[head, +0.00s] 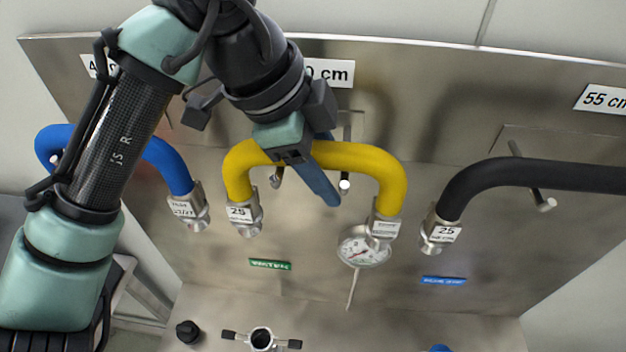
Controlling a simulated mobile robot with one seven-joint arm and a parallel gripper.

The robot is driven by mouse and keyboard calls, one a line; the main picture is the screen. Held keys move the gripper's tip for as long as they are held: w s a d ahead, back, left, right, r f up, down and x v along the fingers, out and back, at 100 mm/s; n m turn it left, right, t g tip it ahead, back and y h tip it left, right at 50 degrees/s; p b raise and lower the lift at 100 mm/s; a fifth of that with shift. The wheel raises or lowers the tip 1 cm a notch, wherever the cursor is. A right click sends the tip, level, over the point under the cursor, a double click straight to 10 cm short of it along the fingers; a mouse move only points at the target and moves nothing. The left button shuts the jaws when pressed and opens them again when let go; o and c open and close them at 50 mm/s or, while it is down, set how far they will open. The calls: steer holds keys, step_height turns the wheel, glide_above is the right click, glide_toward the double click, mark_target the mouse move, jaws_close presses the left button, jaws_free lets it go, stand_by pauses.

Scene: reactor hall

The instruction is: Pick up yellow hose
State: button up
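The yellow hose (366,158) is an arch with metal couplings at both ends, hanging in front of the metal panel over short pegs. My gripper (322,184) is at the top of the arch, left of its middle. A blue finger crosses in front of the hose and extends below it. The gripper's teal body covers part of the hose top. I cannot see the other finger clearly, nor whether the fingers press on the hose. The hose still sits at peg height.
A blue hose (168,160) hangs to the left, partly behind my arm, and a black hose (520,174) hangs to the right. A round gauge (362,247) sits below the yellow hose's right coupling. Fittings, including a clamp-like port (262,339), stand on the surface below.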

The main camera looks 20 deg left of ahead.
jaws_close()
